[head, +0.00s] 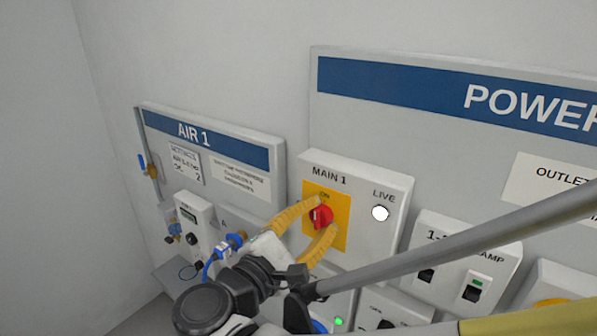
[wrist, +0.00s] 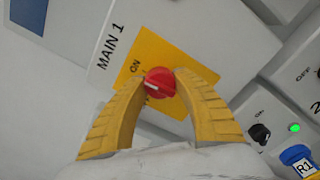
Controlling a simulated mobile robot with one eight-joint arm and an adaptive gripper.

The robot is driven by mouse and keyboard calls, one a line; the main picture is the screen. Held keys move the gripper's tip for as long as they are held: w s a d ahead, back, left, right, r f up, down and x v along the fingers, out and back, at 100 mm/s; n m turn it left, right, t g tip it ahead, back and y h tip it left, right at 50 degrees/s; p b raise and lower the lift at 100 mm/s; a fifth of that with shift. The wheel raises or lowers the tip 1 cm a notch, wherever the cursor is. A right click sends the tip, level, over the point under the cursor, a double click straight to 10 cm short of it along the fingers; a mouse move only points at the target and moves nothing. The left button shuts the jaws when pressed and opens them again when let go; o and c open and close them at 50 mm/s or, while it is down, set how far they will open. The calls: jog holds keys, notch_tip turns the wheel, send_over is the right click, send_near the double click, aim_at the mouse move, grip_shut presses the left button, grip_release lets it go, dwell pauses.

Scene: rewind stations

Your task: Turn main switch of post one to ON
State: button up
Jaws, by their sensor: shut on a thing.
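The main switch is a red rotary knob (head: 321,217) on a yellow plate (head: 339,241) of the grey box marked MAIN 1 (head: 366,178). The word ON stands above the knob. A white LIVE lamp (head: 380,213) is at the box's right. My gripper (head: 319,214) has its two yellow fingers around the knob, shut on it from both sides. In the wrist view the knob (wrist: 160,82) sits between the fingertips, with a white mark on its lower left side. The fingers hide part of the plate.
The AIR 1 panel (head: 228,156) with fittings and a blue hose is at left. The POWER panel (head: 400,97) lies behind the MAIN 1 box. Switch boxes (head: 464,262) stand close to the right. A green light (wrist: 295,128) shows below the box.

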jog(key=shift+m, duration=0.4)
jog(key=o, duration=1.2)
jog(key=v, duration=1.2)
